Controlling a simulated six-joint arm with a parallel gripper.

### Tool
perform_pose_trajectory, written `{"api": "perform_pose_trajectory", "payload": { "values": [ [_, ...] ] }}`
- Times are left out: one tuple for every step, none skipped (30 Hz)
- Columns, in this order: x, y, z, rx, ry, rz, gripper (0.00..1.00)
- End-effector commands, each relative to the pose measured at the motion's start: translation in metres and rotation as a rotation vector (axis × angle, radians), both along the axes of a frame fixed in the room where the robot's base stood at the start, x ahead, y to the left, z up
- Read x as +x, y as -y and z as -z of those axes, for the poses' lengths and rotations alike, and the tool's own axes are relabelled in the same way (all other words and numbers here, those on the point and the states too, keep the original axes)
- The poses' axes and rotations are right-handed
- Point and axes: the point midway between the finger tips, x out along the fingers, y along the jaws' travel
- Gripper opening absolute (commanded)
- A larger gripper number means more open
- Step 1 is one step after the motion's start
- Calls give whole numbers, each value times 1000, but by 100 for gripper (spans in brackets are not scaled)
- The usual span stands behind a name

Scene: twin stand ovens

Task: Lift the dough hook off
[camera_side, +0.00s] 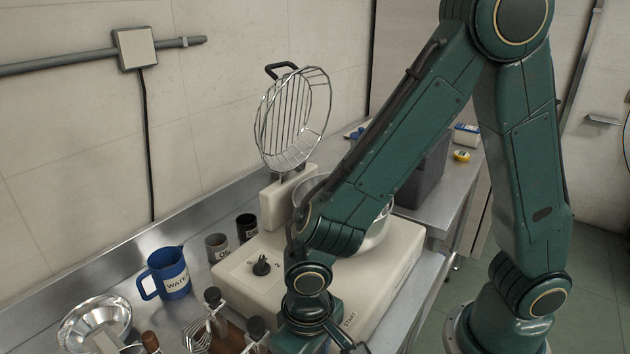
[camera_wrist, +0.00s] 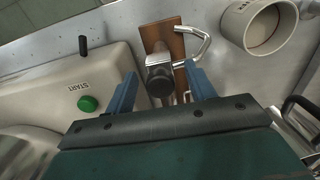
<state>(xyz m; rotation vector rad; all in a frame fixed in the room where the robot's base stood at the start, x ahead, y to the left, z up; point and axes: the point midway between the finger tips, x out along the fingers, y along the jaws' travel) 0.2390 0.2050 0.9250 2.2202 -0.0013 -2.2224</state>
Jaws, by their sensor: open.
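The dough hook is seen from above in the wrist view: a dark round-topped shank (camera_wrist: 159,80) with a bent shiny metal rod (camera_wrist: 203,40) beside it, over a brown wooden board (camera_wrist: 160,34). My gripper (camera_wrist: 162,82) is open, with one blue finger on each side of the shank. I see no clear contact, and the height of the fingers against the shank is hard to judge. In the side view, two dark-topped tool shanks stand by the wooden piece at the bottom, the nearer one (camera_side: 257,328) left of my wrist. My fingers are mostly cut off there.
The cream mixer (camera_side: 385,277) with its bowl and raised wire guard (camera_side: 290,120) stands behind my wrist. Its green start button (camera_wrist: 88,103) is left of my fingers. A pale mug (camera_wrist: 270,28) is at upper right. A blue water jug (camera_side: 170,275) and a metal bowl (camera_side: 95,318) stand left.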

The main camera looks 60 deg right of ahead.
Motion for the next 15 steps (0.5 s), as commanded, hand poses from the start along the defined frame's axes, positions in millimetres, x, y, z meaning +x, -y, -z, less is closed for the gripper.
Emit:
{"api": "perform_pose_trajectory", "payload": {
  "values": [
    [0,0,1,0,0,0,55],
    [0,0,1,0,0,0,55],
    [0,0,1,0,1,0,55],
    [0,0,1,1,1,0,55],
    [0,0,1,1,1,0,55],
    [0,0,1,1,1,0,55],
    [0,0,1,1,1,0,55],
    [0,0,0,1,1,0,55],
    [0,0,0,1,1,0,55],
    [0,0,0,1,1,0,55],
    [0,0,0,1,1,0,55],
    [0,0,0,1,1,0,55],
    [0,0,0,1,1,0,55],
    [0,0,0,1,1,0,55],
    [0,0,0,1,1,0,53]
  ]
}}
